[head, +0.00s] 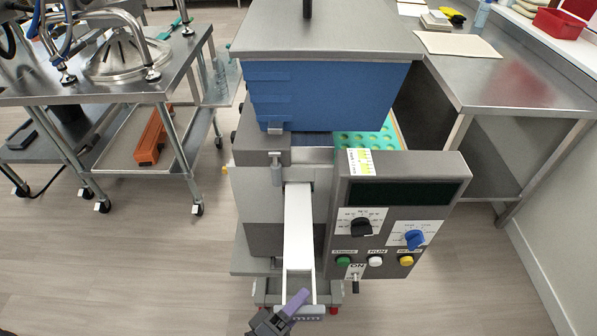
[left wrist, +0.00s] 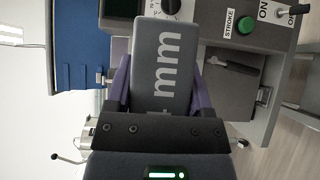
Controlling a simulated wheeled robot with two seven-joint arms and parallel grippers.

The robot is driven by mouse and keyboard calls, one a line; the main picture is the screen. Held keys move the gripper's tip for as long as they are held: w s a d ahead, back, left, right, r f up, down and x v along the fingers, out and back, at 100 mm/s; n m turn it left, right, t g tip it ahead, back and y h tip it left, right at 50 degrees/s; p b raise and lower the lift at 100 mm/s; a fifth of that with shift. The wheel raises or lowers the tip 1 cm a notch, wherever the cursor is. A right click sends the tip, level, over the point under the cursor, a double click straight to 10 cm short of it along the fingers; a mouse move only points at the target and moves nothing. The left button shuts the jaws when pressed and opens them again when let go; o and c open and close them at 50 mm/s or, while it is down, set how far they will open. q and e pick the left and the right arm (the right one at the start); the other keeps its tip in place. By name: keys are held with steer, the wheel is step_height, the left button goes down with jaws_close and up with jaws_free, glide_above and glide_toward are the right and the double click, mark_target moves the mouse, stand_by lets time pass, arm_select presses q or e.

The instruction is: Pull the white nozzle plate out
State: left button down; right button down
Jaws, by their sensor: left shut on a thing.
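The white nozzle plate (head: 299,235) is a long, narrow white strip. It sticks out of a slot in the front of the depositor toward me, and its far end is hidden inside the machine. My left gripper (head: 292,305) is at the plate's near end, with a purple finger showing. In the left wrist view, the purple fingers of my left gripper (left wrist: 160,92) lie on both sides of a grey end piece (left wrist: 165,65) marked "mm". The gripper is shut on this piece. My right gripper is in neither view.
The depositor's control box (head: 400,215), with knobs and buttons, stands close to the right of the plate. A blue hopper (head: 325,95) is above. A steel cart (head: 90,90) stands left and a steel table (head: 500,75) right. The floor in front is clear.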

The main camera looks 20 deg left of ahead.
arm_select(q)
steer(key=s+d, duration=0.1)
steer(key=s, duration=0.5)
steer(key=shift+s+d+p, duration=0.3)
steer(key=shift+d+p, duration=0.05)
steer(key=shift+d, duration=0.05)
stand_by(0.7)
